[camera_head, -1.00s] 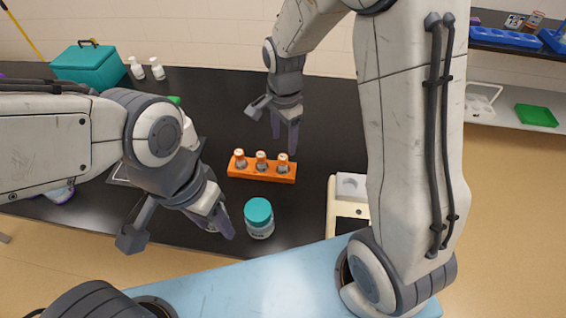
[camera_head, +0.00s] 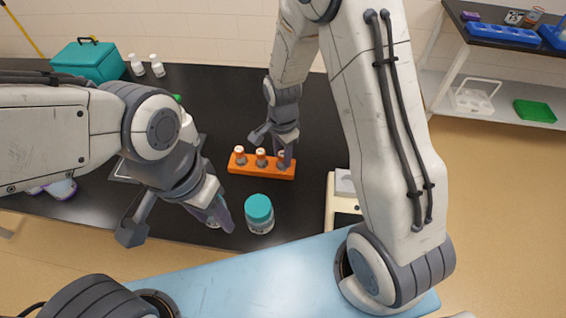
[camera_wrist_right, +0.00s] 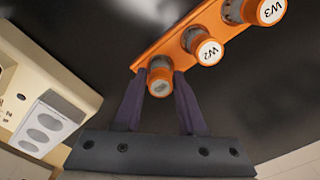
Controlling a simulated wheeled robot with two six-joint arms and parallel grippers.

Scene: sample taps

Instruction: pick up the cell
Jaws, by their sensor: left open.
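Several small vials with orange caps stand in an orange rack (camera_head: 250,173) on the black bench. Which one is the cell is not marked. In the right wrist view, two caps read W2 (camera_wrist_right: 209,52) and W3 (camera_wrist_right: 269,11). The end vial (camera_wrist_right: 160,82) shows a greyish top without a readable label. My right gripper (camera_head: 284,160) is at the rack's right end, its fingers (camera_wrist_right: 160,90) on both sides of this end vial. Whether they press on it cannot be told. My left gripper (camera_head: 220,216) is open beside a teal-lidded jar (camera_head: 260,214).
A beige device with a pale block (camera_head: 341,183) stands right of the rack, partly behind my right arm; it also shows in the wrist view (camera_wrist_right: 45,125). A teal box (camera_head: 86,62) and two white bottles (camera_head: 157,66) stand at the back left. The bench behind the rack is clear.

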